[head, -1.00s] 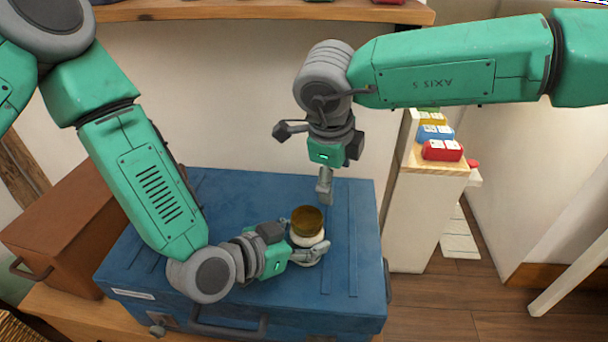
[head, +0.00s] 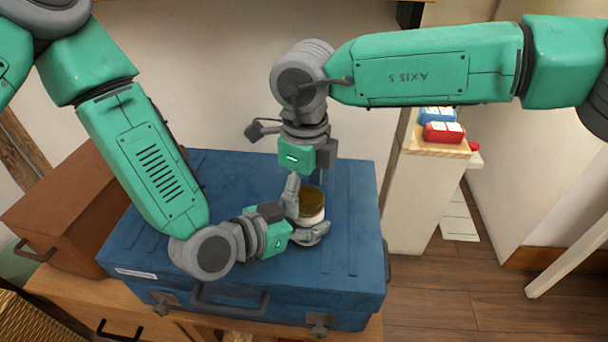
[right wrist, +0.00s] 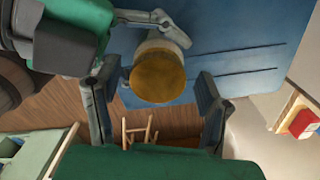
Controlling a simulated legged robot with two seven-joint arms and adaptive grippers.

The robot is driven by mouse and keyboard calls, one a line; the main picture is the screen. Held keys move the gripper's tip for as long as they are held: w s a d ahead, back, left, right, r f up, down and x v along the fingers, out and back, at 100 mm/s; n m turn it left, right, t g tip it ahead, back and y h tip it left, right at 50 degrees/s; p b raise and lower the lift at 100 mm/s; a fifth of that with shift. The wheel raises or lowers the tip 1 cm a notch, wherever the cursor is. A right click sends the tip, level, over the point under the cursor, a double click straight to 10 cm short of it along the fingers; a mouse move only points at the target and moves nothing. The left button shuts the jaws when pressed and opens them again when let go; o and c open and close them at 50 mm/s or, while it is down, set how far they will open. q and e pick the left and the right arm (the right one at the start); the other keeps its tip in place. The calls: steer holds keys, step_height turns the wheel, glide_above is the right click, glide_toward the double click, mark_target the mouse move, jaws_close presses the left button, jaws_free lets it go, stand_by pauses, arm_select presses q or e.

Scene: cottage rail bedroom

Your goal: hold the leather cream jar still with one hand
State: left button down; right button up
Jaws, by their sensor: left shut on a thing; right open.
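The leather cream jar (head: 312,201) stands upright on the blue trunk (head: 344,240); it has a dark brownish-gold lid and a white body. My left gripper (head: 312,232) is shut around the jar's lower body from the left. My right gripper (head: 296,190) is above and beside the jar, fingers pointing down, and hides part of its left side. In the right wrist view the jar's lid (right wrist: 157,76) shows between the open fingers of the right gripper (right wrist: 157,108); whether a finger touches it cannot be told.
A brown leather case (head: 62,215) stands at the left of the trunk. A wooden-topped white stand (head: 425,195) to the right holds a red box (head: 443,133) and a blue box (head: 436,114). The trunk's right side is clear.

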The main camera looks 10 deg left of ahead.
steer(key=shift+f, duration=0.25)
steer(key=shift+c, duration=0.4)
steer(key=c, duration=1.1)
steer(key=shift+s+r, duration=0.15)
steer(key=shift+s, duration=0.05)
steer(key=shift+r, duration=0.15)
steer(key=shift+r, duration=0.95)
